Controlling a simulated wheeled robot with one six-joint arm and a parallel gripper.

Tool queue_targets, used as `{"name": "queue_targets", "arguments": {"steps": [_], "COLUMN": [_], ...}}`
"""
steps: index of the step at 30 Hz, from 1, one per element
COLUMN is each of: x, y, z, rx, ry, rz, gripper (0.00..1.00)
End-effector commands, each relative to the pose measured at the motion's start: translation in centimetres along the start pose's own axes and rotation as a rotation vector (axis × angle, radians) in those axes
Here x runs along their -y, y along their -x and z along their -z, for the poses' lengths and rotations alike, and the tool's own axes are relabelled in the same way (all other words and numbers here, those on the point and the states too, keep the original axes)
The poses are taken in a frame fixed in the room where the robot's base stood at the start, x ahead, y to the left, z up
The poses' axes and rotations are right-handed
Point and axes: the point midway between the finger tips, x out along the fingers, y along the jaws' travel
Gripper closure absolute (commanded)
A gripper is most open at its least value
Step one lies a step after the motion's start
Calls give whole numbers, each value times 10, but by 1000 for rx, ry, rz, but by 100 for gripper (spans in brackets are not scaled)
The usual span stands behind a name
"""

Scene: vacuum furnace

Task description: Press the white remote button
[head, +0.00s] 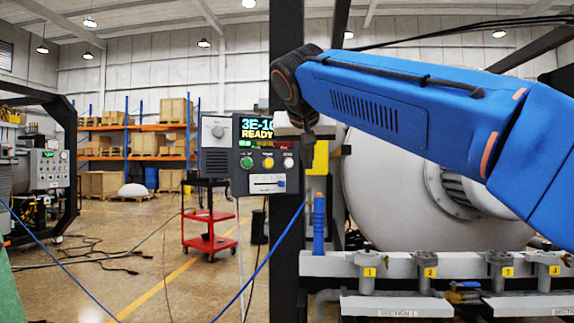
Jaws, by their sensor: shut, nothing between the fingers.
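The control box (242,186) hangs on a dark post left of centre. Its display (255,127) shows "3E-10" and "READY". Below it are a green button (247,163), a yellow button (268,163) and the white button (288,163) at the right. My blue arm reaches in from the right and bends down at its dark end joint. My gripper (307,160) is small and dark here, shut and empty, just right of the white button in the picture. I cannot tell its depth gap to the button. Part of the box's upper right edge is hidden by my wrist.
A large grey furnace vessel (395,205) stands behind my arm. Numbered valves (430,268) sit on a rail below it. The dark post (287,255) stands below the box. A red cart (209,232) and open floor lie to the left, with cables across it.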

Motion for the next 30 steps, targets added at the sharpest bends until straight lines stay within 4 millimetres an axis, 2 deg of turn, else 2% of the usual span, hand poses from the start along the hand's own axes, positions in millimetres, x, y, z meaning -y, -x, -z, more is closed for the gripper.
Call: {"name": "queue_targets", "arguments": {"steps": [9, 30], "x": [4, 41], "y": [-5, -57], "z": [4, 41], "rx": [0, 1], "ry": [0, 0], "rz": [0, 0], "gripper": [100, 100]}}
